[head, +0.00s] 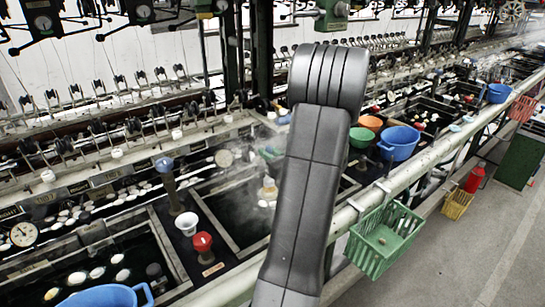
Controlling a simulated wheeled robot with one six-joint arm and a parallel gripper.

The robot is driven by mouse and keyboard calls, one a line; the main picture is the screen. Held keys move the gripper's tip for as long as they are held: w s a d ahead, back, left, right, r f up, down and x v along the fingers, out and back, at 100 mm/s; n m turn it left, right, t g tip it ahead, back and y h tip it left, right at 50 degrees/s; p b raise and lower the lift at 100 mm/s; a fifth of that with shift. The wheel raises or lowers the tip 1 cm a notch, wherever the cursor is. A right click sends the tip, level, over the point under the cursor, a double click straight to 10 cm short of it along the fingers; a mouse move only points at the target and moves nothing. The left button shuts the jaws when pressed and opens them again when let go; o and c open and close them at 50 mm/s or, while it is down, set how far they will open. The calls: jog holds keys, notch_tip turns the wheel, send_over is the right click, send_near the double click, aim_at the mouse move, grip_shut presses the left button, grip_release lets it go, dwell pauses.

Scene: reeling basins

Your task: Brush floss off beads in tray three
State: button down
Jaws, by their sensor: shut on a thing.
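My gripper is not visible; my dark grey arm stands upright across the middle and hides what is behind it. Directly left of the arm is a dark water basin (222,197) with a pale metal rim and steam over it. A small pale yellowish thing (268,189) shows in it beside the arm, too blurred to name. The near-left basin (158,262) holds several white beads (97,272) in dark water. I cannot read which basin is tray three. No brush can be made out.
A white cup (187,223) and a red cup (203,243) stand between these basins. A blue bowl (399,141) and an orange bowl (371,123) sit right of the arm. A green basket (385,240) hangs on the front rail (432,156).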

jog(key=shift+s+a+f, duration=0.1)
jog(key=shift+s+a, duration=0.25)
jog(key=shift+s, duration=0.15)
jog(key=shift+s+d+b, duration=0.1)
jog(key=shift+s+b, duration=0.2)
jog(key=shift+b, duration=0.05)
jog(key=shift+w+d, duration=0.7)
jog(key=shift+d, duration=0.15)
jog(key=shift+w+a+b, duration=0.1)
jog(key=shift+a+b, duration=0.35)
jog(key=shift+a, duration=0.1)
notch_tip(320, 180, up, 11)
jog(key=s+p, duration=0.1)
jog(key=p, duration=0.7)
jog(key=shift+d, duration=0.15)
